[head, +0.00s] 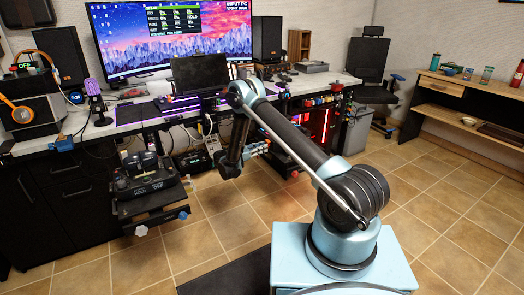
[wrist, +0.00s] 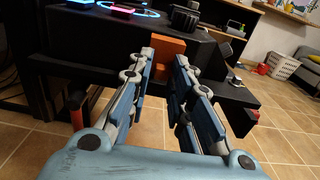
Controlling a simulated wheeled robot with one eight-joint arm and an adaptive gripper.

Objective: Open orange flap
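The orange flap (wrist: 170,47) shows in the wrist view as a small orange block on the front of a black unit (wrist: 90,45). It lies straight ahead, beyond and between my fingertips. My gripper (wrist: 164,60) is open, with its two blue-grey fingers apart and nothing between them. The left fingertip overlaps the flap's left edge in the picture; I cannot tell whether it touches.
In the head view a black control panel (head: 150,182) juts from the long desk (head: 130,115), left of my arm. The wrist view shows a black knob (wrist: 184,18) above the flap and a red cylinder (wrist: 76,112) at left. Tiled floor is open.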

